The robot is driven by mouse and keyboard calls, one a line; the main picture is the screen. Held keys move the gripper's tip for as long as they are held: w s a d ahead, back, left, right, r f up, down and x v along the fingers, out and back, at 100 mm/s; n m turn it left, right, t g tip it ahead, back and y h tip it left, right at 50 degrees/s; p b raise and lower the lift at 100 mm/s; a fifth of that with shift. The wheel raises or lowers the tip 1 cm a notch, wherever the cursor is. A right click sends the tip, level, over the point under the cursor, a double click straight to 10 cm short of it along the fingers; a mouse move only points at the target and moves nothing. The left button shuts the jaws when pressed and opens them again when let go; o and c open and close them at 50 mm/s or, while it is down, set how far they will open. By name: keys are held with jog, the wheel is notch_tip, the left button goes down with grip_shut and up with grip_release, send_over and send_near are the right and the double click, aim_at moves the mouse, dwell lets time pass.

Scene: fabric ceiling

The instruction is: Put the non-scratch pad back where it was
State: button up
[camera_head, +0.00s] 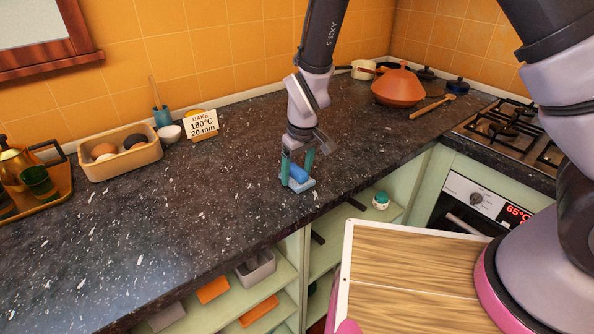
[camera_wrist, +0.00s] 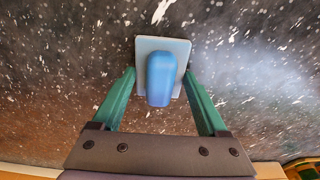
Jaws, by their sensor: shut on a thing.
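The non-scratch pad, a light blue flat square base with a darker blue rounded handle (camera_head: 300,175), is at the front part of the dark speckled counter. It also shows in the wrist view (camera_wrist: 179,50). My gripper (camera_head: 298,163) points down, with its two green fingers shut on the pad, one on each side. The wrist view shows the fingers (camera_wrist: 160,78) beside the base, with the handle between them. I cannot tell whether the pad rests on the counter or is just above it.
Open shelves below hold orange pieces (camera_head: 212,289), a grey box (camera_head: 257,268) and a small green-white jar (camera_head: 380,201). An egg tray (camera_head: 122,160), a bake sign (camera_head: 201,124) and a red tagine (camera_head: 398,88) stand behind. The counter left of my gripper is clear.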

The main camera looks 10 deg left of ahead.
aim_at(301, 172)
jog(key=o, duration=1.5)
notch_tip(301, 172, up, 12)
jog(key=s+d, duration=0.1)
jog(key=w+d+r+m+t+y, duration=0.1)
jog(key=w+d+r+m, duration=0.2)
jog(key=d+r, duration=0.55)
jog(key=w+d+r+m+y, duration=0.1)
jog(key=w+d+r+m, duration=0.2)
jog(key=d+r, duration=0.55)
jog(key=s+d+r+m+t, duration=0.2)
jog(key=s+d+r+m, duration=0.2)
jog(key=d, duration=0.6)
jog(key=s+d+r+m+t+h, duration=0.1)
jog(key=s+d+r+m+t, duration=0.2)
jog(key=s+d+r, duration=0.3)
jog(key=d+m, duration=0.1)
jog(key=d, duration=0.3)
jog(key=shift+s, duration=0.3)
